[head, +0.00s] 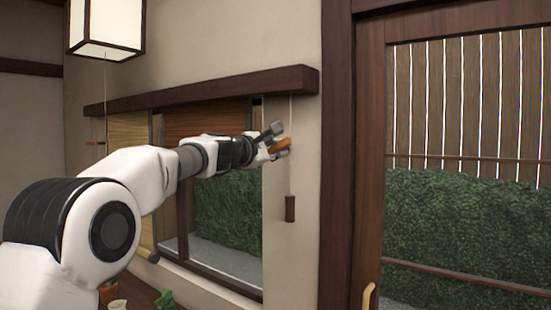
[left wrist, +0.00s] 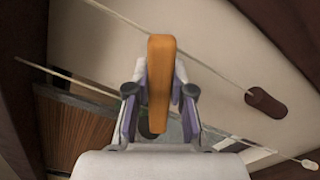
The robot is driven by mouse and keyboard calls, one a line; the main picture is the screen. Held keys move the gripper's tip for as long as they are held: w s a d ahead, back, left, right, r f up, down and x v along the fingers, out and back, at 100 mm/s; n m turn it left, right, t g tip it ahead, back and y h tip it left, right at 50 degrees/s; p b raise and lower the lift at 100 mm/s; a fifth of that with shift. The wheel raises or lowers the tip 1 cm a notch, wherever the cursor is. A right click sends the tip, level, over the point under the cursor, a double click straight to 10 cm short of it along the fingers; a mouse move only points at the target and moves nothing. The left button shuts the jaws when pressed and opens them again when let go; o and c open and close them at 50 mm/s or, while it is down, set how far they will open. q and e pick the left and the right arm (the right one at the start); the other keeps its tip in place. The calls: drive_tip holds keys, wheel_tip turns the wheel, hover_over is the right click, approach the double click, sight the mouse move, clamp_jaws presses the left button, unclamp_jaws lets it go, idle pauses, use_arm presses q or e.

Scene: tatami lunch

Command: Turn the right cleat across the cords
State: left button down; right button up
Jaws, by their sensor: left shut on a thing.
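The right cleat (head: 281,146) is an orange-brown wooden bar on the wall right of the window. My left gripper (head: 272,143) is at it. In the left wrist view the cleat (left wrist: 161,62) stands lengthwise between the two fingers of the gripper (left wrist: 160,98), which are shut on it. A pale cord (head: 291,165) hangs past the cleat down to a dark wooden pull (head: 290,208). In the left wrist view the pull (left wrist: 266,102) is to the right, and another cord (left wrist: 85,84) runs behind the gripper. I see no cord wound on the cleat. My right gripper is not in view.
A dark wooden ledge (head: 205,88) runs above the window, with bamboo blinds (head: 130,128) under it. A paper lantern (head: 106,25) hangs at the upper left. A wood-framed glass door (head: 368,150) stands at the right. A green plant (head: 164,299) shows at the bottom.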

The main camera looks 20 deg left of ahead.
use_arm(q)
drive_tip(key=m+b, duration=0.2)
drive_tip(key=m, duration=0.1)
drive_tip(key=shift+d+f, duration=0.1)
drive_tip(key=shift+f, duration=0.3)
drive_tip(key=shift+f+m+b, duration=0.1)
drive_tip(key=shift+m+b, duration=0.5)
drive_tip(key=shift+m, duration=0.7)
drive_tip(key=c, duration=1)
unclamp_jaws()
drive_tip(key=v, duration=1.2)
drive_tip(key=shift+d, duration=0.1)
